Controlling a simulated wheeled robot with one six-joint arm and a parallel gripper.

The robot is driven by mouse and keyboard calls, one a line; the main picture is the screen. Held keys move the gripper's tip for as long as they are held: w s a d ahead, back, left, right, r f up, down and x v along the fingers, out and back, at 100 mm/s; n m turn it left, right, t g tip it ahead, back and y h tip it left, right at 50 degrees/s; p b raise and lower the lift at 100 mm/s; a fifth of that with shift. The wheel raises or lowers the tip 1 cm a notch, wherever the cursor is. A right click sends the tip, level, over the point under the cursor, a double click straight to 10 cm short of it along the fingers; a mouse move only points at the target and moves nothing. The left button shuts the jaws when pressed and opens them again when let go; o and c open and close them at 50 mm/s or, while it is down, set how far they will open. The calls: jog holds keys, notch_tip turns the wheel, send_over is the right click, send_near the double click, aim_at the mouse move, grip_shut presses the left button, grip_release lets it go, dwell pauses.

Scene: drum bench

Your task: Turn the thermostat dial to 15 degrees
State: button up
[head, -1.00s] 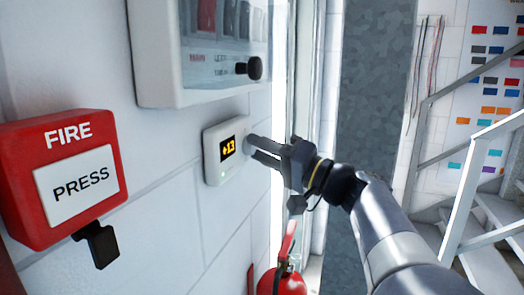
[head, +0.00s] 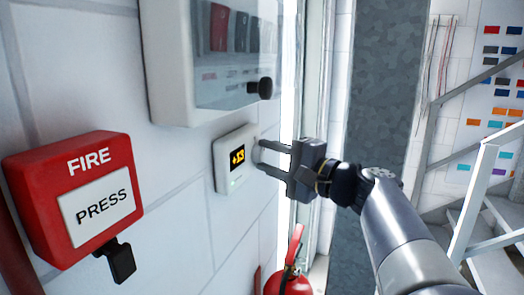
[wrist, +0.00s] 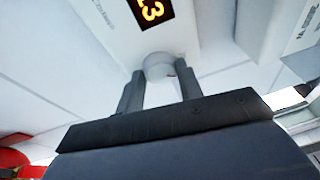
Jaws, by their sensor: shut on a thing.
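The thermostat (head: 222,172) is a small white box on the white wall, with a lit amber display (head: 237,158) that appears to read +13. Its round pale dial (head: 257,152) is on the right side of its face. In the wrist view the dial (wrist: 159,66) sits between the two dark fingers, and part of the display (wrist: 151,11) shows above it. My gripper (head: 262,156) is shut on the dial, with one finger above and one below it in the head view. The fingers hide part of the dial's rim.
A glass-fronted cabinet (head: 170,75) with a black knob (head: 262,88) juts out above the thermostat. A red FIRE box (head: 45,185) is at left. A red extinguisher (head: 288,284) stands below my gripper. Stairs (head: 450,235) are at right.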

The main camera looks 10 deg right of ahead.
jog(key=shift+r+m+g+h+p, duration=0.3)
jog(key=shift+m+p, duration=0.6)
jog(key=shift+m, duration=0.3)
jog(key=shift+m+p, duration=0.65)
jog(key=shift+m, duration=0.05)
jog(key=shift+f, duration=0.15)
jog(key=o, duration=1)
jog(key=b+v, duration=0.2)
jog(key=v, duration=0.8)
jog(key=shift+s+d, duration=0.3)
jog(key=shift+p+x, duration=1.1)
jog(key=shift+x, duration=4.35)
